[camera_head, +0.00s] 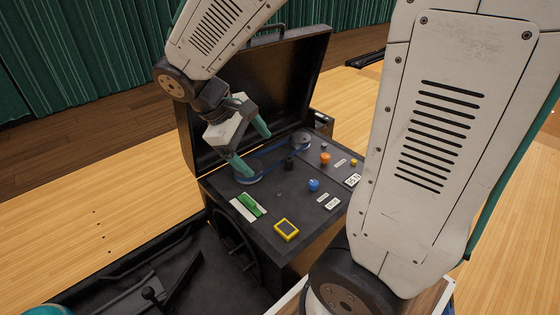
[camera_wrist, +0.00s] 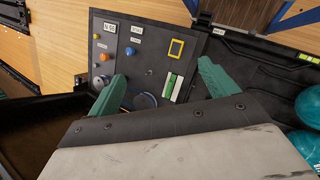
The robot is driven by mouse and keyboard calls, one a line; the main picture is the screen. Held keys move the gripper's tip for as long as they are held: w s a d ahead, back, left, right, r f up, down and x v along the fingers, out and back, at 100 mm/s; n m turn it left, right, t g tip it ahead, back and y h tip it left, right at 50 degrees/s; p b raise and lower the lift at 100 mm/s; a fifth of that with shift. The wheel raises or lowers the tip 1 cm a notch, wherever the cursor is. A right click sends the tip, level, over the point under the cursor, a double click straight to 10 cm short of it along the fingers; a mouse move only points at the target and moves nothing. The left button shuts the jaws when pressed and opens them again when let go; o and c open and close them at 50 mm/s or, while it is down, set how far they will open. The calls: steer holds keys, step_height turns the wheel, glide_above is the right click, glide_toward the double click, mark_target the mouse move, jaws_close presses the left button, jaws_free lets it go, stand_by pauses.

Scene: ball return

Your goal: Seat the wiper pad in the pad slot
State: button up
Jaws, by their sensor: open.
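A green block (camera_head: 250,205), seemingly the wiper pad, lies on a white plate at the near left of the dark panel. It also shows in the wrist view (camera_wrist: 172,85), between my fingers in the picture. A yellow-edged dark rectangle (camera_head: 286,222), seemingly the pad slot, is on the panel to its right, near the front edge. It shows above the green block in the wrist view (camera_wrist: 176,40). My gripper (camera_head: 259,154) is open and empty, held above the panel's back left part, with its teal fingers (camera_wrist: 161,70) spread wide. Contact with the panel is not visible.
A raised dark lid (camera_head: 290,85) stands behind the panel. A blue belt runs between round pulleys (camera_head: 301,139). Blue (camera_head: 313,185) and orange (camera_head: 325,158) knobs and small labels occupy the right side. A black tray (camera_head: 190,270) lies at front left, with teal balls (camera_wrist: 308,107).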

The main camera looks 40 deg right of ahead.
steer(key=s+a+r+m+t+y, duration=0.2)
steer(key=s+r, duration=0.1)
steer(key=s, duration=0.3)
steer(key=s+a+r+m+t+y, duration=0.2)
steer(key=s+r+y, duration=0.1)
steer(key=s, duration=0.4)
steer(key=shift+m, duration=0.4)
steer(key=shift+s+a+r, duration=0.1)
